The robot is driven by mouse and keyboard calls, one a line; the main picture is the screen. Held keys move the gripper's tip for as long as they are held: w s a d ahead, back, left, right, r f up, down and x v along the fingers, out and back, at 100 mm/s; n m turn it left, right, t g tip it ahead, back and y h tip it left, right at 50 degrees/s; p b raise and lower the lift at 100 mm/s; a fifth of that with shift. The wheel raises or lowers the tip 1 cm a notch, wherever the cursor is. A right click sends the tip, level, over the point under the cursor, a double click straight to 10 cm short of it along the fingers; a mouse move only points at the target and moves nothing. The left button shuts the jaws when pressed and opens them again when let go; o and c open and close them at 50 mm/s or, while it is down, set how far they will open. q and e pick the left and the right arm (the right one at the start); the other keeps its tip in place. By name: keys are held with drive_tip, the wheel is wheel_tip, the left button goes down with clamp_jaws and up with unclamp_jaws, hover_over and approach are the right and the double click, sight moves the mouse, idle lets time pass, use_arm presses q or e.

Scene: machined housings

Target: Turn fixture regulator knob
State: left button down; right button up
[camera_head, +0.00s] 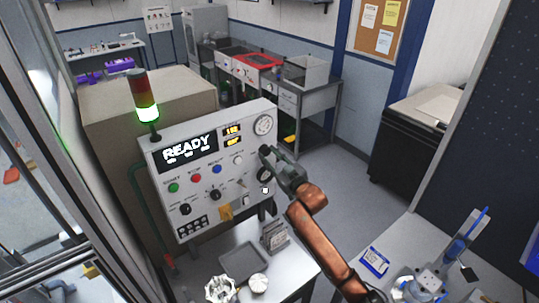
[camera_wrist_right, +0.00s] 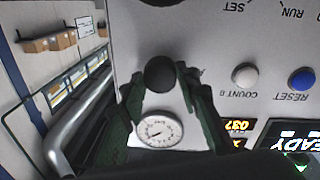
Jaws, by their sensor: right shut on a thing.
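The regulator knob is a round black knob (camera_wrist_right: 160,73) on the grey control panel (camera_head: 160,165), close to the round pressure gauge (camera_head: 263,125). My right gripper (camera_head: 268,153) reaches the panel's right side just below the gauge. In the wrist view, which is upside down, its two dark green fingers (camera_wrist_right: 160,82) are shut on the knob from both sides. The gauge (camera_wrist_right: 155,130) shows between and behind the fingers. In the head view the gripper mostly hides the knob. My left gripper is not in view.
A white button (camera_wrist_right: 243,76) and a blue button (camera_wrist_right: 301,78) lie beside the knob. The panel display (camera_head: 188,149) reads READY, and the stack light (camera_head: 147,112) glows green. A grey tray (camera_head: 243,258) lies on the bench below. Open floor is to the right.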

drive_tip(key=shift+f, duration=0.2)
idle(0.3)
drive_tip(key=o, duration=1.2)
drive_tip(key=shift+r, duration=0.15)
drive_tip(key=shift+c, duration=0.2)
drive_tip(key=v, duration=1.2)
